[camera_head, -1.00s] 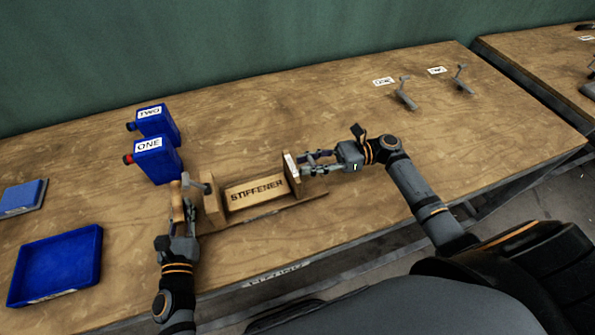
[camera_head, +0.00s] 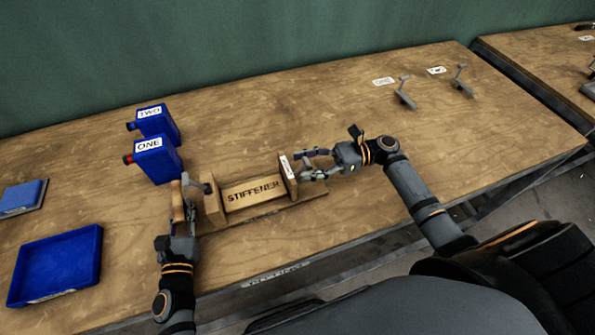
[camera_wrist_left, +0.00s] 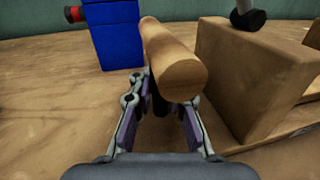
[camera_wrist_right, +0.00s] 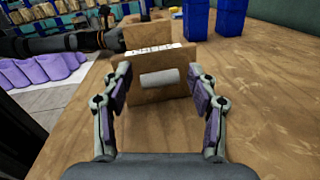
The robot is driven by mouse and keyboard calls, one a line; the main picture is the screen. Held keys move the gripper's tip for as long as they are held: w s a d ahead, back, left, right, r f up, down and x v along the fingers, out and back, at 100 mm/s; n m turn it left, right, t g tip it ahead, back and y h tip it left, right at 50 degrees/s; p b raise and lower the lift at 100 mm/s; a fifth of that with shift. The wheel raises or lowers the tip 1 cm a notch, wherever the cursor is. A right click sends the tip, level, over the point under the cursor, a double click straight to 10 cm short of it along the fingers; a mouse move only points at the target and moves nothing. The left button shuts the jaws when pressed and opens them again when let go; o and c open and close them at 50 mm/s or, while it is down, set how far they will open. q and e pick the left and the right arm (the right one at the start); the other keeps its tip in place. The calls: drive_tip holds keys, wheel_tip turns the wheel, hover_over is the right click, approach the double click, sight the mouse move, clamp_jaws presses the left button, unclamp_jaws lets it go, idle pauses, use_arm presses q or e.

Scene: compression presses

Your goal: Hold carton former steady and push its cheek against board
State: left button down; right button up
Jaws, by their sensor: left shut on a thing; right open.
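The carton former is a wooden frame with a left end block (camera_head: 213,207), a stiffener board (camera_head: 254,191) lettered STIFFENER, and an upright right cheek (camera_head: 288,176) with a white label. The cheek stands at the board's right end, with no clear gap visible. My left gripper (camera_wrist_left: 160,112) is shut on the round wooden handle (camera_wrist_left: 172,62) beside the left block. My right gripper (camera_wrist_right: 160,82) is open at the cheek's outer face. In the right wrist view its fingers stand either side of a pale bar (camera_wrist_right: 160,78) on the cheek (camera_wrist_right: 150,87).
Blue containers labelled ONE (camera_head: 155,160) and TWO (camera_head: 158,122) stand behind the former. Grey levered fixtures (camera_head: 405,93) stand far right. The table behind the former is mostly clear.

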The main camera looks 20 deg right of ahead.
drive_tip(key=d, duration=0.3)
drive_tip(key=s+d, duration=0.1)
drive_tip(key=d, duration=0.7)
drive_tip(key=shift+s+d, duration=0.15)
drive_tip(key=shift+d, duration=0.05)
use_arm(q)
drive_tip(key=c, duration=1.2)
unclamp_jaws()
drive_tip(key=shift+s, duration=0.1)
